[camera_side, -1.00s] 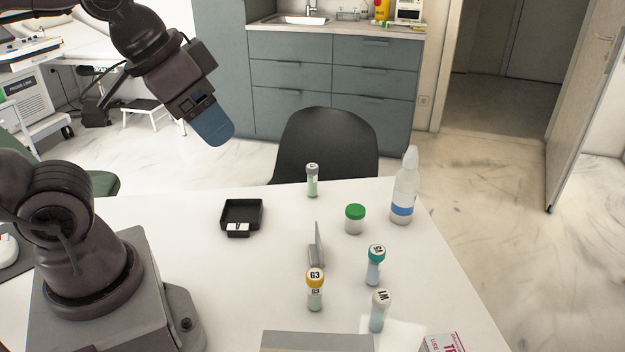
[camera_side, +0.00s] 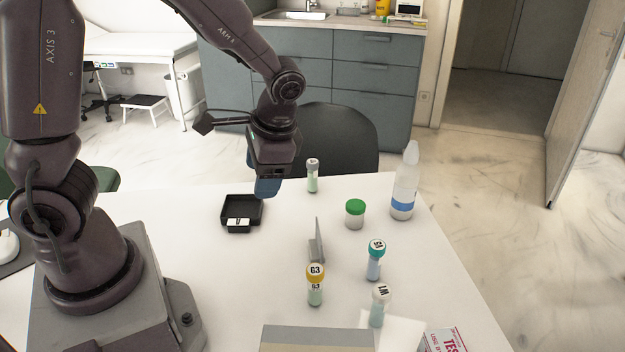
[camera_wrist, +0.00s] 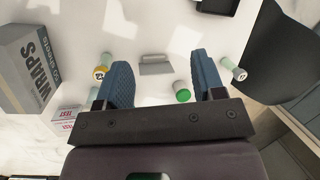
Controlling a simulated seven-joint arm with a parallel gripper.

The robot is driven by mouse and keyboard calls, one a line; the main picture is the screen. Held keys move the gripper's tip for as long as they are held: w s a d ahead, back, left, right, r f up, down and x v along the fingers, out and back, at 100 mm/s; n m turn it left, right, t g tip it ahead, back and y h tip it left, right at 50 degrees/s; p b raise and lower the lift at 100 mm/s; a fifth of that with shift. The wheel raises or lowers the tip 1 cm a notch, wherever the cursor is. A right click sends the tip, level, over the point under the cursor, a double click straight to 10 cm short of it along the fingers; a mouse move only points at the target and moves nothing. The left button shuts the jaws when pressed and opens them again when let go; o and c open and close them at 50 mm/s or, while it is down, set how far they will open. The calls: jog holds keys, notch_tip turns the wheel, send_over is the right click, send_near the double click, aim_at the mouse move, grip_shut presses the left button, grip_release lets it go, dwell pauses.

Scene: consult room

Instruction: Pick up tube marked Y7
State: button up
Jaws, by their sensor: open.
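A grey-capped tube with pale green contents (camera_side: 312,176) stands at the table's back edge; its mark is too small to read in the side view. It also shows in the wrist view (camera_wrist: 238,72), right of the right finger. A yellow-capped tube marked G3 (camera_side: 315,286), a teal-capped tube (camera_side: 375,261) and a white-capped tube (camera_side: 379,307) stand nearer the front; the last two marks are hard to read. I cannot tell for sure which tube is Y7. My gripper (camera_side: 267,187) is open and empty above the table, left of the back tube. Its blue fingers (camera_wrist: 160,60) are apart.
A black tray (camera_side: 228,214) with a label card sits left of the back tube. Boxes (camera_side: 318,339) line the front. A black chair (camera_side: 340,140) is behind the table.

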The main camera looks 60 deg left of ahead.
jog(key=w+a+f+m+g+y, duration=0.2)
jog(key=w+a+f+m+y, duration=0.15)
jog(key=a+f, duration=0.25)
jog(key=m+t+y, duration=0.8)
jog(key=m+y, duration=0.3)
jog(key=m, duration=0.4)
send_over(314, 172)
jog(key=v, duration=0.2)
notch_tip(314, 172, down, 3)
notch_tip(314, 172, down, 5)
jog(key=shift+a+f, duration=0.1)
jog(key=shift+a, duration=0.05)
jog(key=shift+w+f, duration=0.1)
jog(key=shift+f, duration=0.5)
jog(key=x, duration=0.2)
jog(key=f+x, duration=0.1)
jog(key=x, duration=0.1)
jog(key=shift+a, duration=0.55)
jog(key=c, duration=1.1)
